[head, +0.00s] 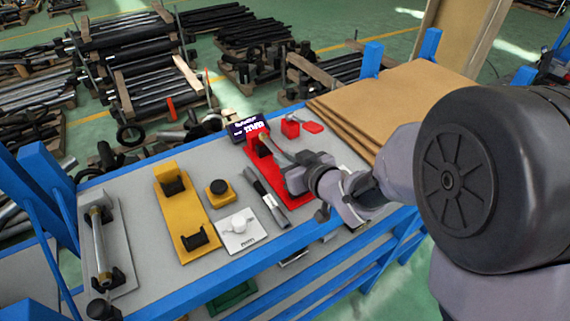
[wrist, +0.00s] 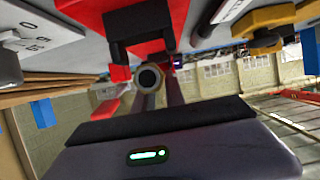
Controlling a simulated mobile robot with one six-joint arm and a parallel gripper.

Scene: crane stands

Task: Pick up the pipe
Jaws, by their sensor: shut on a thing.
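A metal pipe (head: 270,146) lies at the red stand (head: 289,194), its far end by the stand's raised red and black holder. In the wrist view the pipe (wrist: 149,78) shows end-on as a round, hollow end close to the black cradle. My gripper (head: 294,176) is over the red stand and shut on this pipe. My wrist and gripper hide the pipe's near part, and I cannot tell whether it still rests in its cradle. A second pipe (head: 99,246) lies on the grey stand (head: 125,270) at the far left.
The yellow stand (head: 196,218) has two empty black cradles. A small yellow block (head: 219,193), a white plate (head: 240,231), dark tools (head: 266,199), a dark display box (head: 241,131) and small red parts (head: 291,127) are on the bench. Brown boards (head: 400,105) and blue posts (head: 372,60) stand at right.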

